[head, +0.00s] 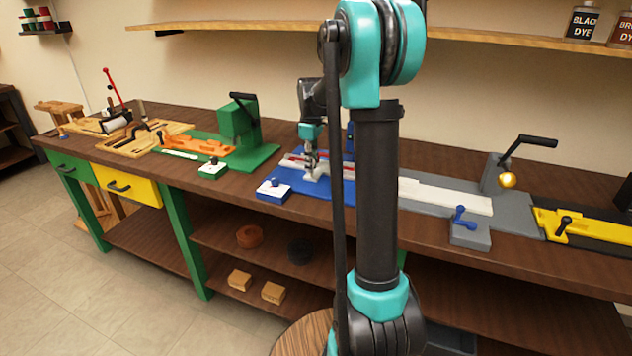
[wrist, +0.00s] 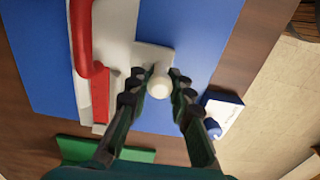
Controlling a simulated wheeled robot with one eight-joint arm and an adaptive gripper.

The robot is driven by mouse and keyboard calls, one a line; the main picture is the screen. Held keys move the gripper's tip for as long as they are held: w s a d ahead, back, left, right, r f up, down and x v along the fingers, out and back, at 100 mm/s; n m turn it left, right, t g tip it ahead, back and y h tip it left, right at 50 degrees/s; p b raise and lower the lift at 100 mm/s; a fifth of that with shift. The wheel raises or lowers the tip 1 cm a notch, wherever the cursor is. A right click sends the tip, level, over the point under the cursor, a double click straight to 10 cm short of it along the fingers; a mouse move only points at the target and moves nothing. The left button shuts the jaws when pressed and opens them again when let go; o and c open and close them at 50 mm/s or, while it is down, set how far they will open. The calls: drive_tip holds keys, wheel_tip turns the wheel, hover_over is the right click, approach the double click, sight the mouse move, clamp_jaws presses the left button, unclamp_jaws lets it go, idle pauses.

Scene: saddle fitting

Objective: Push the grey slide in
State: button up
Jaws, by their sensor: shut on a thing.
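A pale grey slide (wrist: 152,54) with a round off-white knob (wrist: 159,87) lies on a blue base (wrist: 205,30) in the wrist view. My gripper (wrist: 157,80) is shut on the knob, one finger on each side of it. In the head view my gripper (head: 310,166) is low over the blue base (head: 312,187), which is partly hidden by my arm. A long pale strip (wrist: 117,25) with a red bar (wrist: 82,35) runs beside the slide. How far the slide sits in cannot be told.
A small blue block with a white top (head: 273,190) stands at the base's front corner. To the left are a green press (head: 238,125) and wooden fixtures (head: 135,145). To the right are a grey fixture (head: 510,212) with a gold ball (head: 507,180) and a yellow one (head: 590,226).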

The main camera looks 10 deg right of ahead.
sight(316, 171)
drive_tip(key=shift+o, duration=0.2)
drive_tip(key=shift+w+d, duration=0.5)
drive_tip(key=shift+w, duration=0.2)
drive_tip(key=shift+w+d, duration=0.5)
drive_tip(key=shift+w, duration=0.2)
drive_tip(key=shift+o, duration=0.9)
drive_tip(key=shift+w+d, duration=0.1)
drive_tip(key=o, duration=0.6)
drive_tip(key=shift+o, duration=0.2)
wheel_tip(316, 171, up, 6)
